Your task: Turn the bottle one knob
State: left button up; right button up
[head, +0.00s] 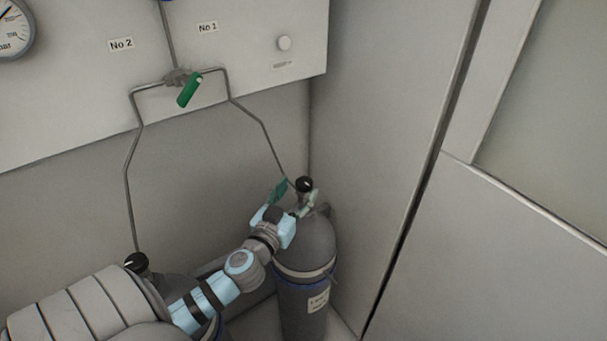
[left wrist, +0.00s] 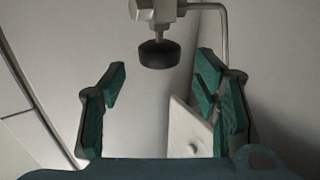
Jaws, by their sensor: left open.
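My right gripper is out of view.
A second bottle's black knob (head: 136,262) shows at lower left, its body mostly hidden by my arm. Thin pipes run to a green-handled valve (head: 189,88) on the panel. A wall (head: 370,120) stands close on the right of the bottle.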

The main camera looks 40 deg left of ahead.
aim_at(301, 188)
pick_arm(q)
jog(key=x, duration=0.4)
jog(key=shift+w+f+p, duration=0.1)
jog(key=shift+w+p, duration=0.2)
jog(key=shift+w, duration=0.1)
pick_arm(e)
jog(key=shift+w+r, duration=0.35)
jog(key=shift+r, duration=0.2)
pick_arm(q)
jog(key=shift+s, duration=0.15)
jog(key=shift+c, duration=0.9)
jog(key=c, duration=1)
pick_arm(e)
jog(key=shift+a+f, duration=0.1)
